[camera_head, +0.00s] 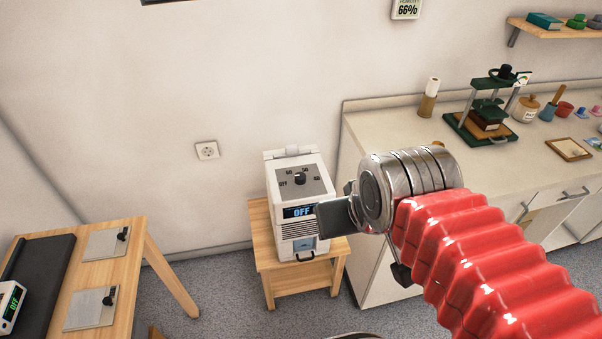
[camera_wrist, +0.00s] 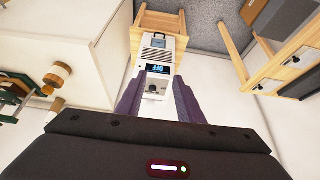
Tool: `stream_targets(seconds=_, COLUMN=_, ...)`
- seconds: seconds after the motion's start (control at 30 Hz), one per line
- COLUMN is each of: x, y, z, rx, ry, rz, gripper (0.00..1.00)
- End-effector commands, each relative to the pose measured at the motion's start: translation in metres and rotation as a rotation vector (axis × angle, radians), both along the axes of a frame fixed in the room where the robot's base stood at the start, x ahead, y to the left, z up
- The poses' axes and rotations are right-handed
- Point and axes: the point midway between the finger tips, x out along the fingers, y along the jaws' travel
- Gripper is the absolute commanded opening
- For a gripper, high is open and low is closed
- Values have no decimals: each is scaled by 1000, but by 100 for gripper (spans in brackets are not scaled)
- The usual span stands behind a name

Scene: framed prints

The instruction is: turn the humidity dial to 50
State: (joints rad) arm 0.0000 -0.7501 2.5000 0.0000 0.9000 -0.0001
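The humidity dial is a black knob (camera_head: 300,178) on a grey plate (camera_head: 318,183) on top of a white machine (camera_head: 285,222). Marks around it read OFF, 60, 50 and 40. The machine's display (camera_head: 299,212) reads OFF. My gripper (camera_head: 335,216) appears in front of the machine's right side in the head view and hides part of it. In the wrist view, my gripper's two fingers (camera_wrist: 159,76) are spread apart with nothing held. The upside-down machine (camera_wrist: 155,56) and its knob (camera_wrist: 154,88) show between them. The knob's exact pointing is too small to tell.
The machine stands on a small wooden stool (camera_head: 265,262). A white counter (camera_head: 395,140) with a press (camera_head: 488,110) is to the right. A wooden table (camera_head: 125,275) is at left. A wall meter (camera_head: 407,8) reads 66%. A socket (camera_head: 207,150) is on the wall.

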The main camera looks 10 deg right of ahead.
Motion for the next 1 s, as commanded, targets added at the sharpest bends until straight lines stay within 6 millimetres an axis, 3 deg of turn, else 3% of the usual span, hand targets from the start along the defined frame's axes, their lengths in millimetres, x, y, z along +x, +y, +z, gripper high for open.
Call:
stream_targets(seconds=0.17, x=6, y=0, z=3, rx=-2, ry=6, rz=14, gripper=47)
stream_targets(seconds=0.37, x=30, y=-4, z=8, rx=-13, ry=33, rz=73, gripper=47)
stream_targets(seconds=0.7, x=98, y=-3, z=13, rx=-32, ry=82, rz=246, gripper=47)
stream_targets(seconds=1.0, x=162, y=-8, z=2, rx=-39, ry=109, rz=398, gripper=47)
